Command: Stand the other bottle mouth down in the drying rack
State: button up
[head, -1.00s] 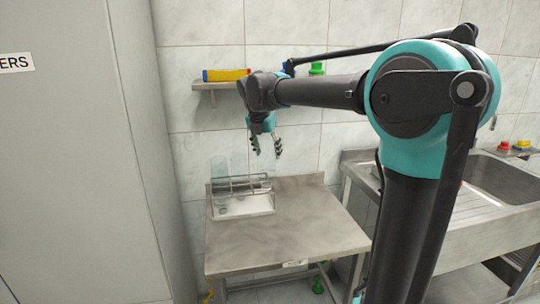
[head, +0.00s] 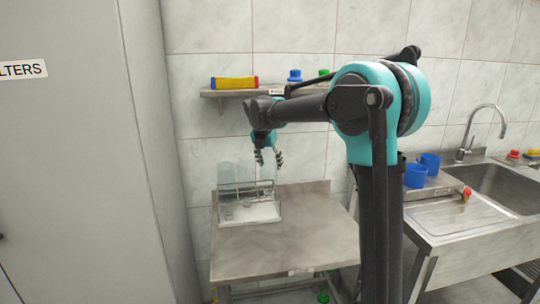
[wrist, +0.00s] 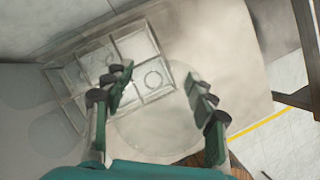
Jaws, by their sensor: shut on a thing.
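The drying rack (head: 262,213) is a wire frame over a pale tray at the back left of a steel table. It shows in the wrist view (wrist: 105,65) as a grid of square cells. Clear, faint bottles (head: 228,176) stand at its left and back; their exact number is hard to tell. My gripper (head: 268,158) hangs above the rack's right part, fingers downward. In the wrist view (wrist: 160,100) its fingers are apart around a clear round bottle (wrist: 155,138), nearly invisible, held beside the grid. Which way its mouth points I cannot tell.
A wall shelf (head: 222,92) with a yellow, red and blue item (head: 234,83) and coloured caps (head: 295,75) is behind my arm. A tall grey cabinet (head: 75,160) stands left. Blue cups (head: 415,175) and a sink (head: 495,187) are right. The table's front (head: 285,250) is clear.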

jog(key=shift+f, duration=3.9)
jog(key=shift+f, duration=0.3)
jog(key=shift+f, duration=0.2)
jog(key=o, duration=1)
